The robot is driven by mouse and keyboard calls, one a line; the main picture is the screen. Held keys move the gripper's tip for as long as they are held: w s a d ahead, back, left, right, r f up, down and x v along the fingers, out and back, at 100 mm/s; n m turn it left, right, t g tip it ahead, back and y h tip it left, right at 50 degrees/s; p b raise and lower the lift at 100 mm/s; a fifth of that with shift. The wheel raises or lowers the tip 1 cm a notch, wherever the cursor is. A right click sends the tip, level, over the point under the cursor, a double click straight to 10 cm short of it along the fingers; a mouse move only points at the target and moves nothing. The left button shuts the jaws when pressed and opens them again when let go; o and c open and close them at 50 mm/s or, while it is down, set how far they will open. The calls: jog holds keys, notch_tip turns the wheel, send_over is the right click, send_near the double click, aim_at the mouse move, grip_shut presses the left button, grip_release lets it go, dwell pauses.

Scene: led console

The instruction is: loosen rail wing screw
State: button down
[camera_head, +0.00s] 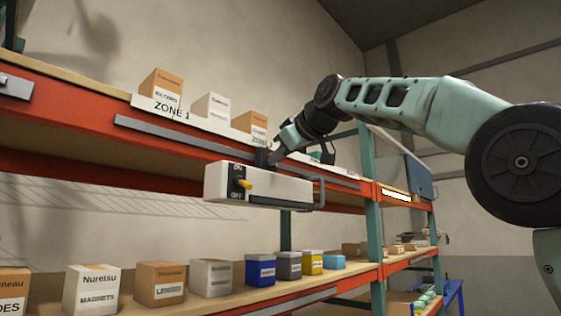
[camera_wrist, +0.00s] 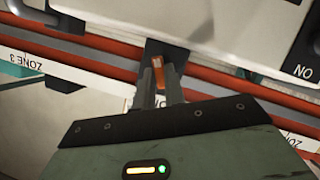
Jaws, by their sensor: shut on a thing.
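A white console box (camera_head: 285,188) with a yellow ON/OFF switch (camera_head: 244,184) hangs in front of the grey rail (camera_head: 180,136) on the orange shelf beam. A dark bracket (camera_head: 261,157) rises from its top to the rail. My gripper (camera_head: 272,161) reaches in from the right and its fingertips are at this bracket. In the wrist view my gripper (camera_wrist: 160,82) is shut on a small orange piece (camera_wrist: 156,62), apparently the wing screw, in front of the dark bracket. The fingers hide most of the screw, so its turn angle cannot be told.
Boxes stand on the shelf above, behind a ZONE 1 label strip (camera_head: 166,106). Several labelled boxes and bins, such as a blue bin (camera_head: 260,270), stand on the lower shelf. A green upright post (camera_head: 372,220) is right of the console. A grey handle (camera_head: 320,192) sticks out at its right end.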

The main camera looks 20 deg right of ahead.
jog(key=n+b, duration=0.1)
jog(key=n+t+h+b, duration=0.1)
jog(key=n, duration=0.1)
jog(key=n+t+b, duration=0.1)
jog(key=shift+s+a+f+n+h, duration=0.1)
jog(key=shift+a+f+n+h, duration=0.2)
jog(key=shift+a+n, duration=0.1)
jog(key=n+t+b, duration=0.2)
jog(key=n+b, duration=0.1)
jog(key=shift+f+n+h, duration=0.1)
jog(key=shift+n+h, duration=0.2)
jog(key=shift+n, duration=0.1)
jog(key=shift+n+t, duration=0.3)
jog(key=shift+n, duration=0.2)
jog(key=c, duration=1.5)
grip_release()
jog(key=shift+o, duration=0.2)
jog(key=shift+b, duration=0.3)
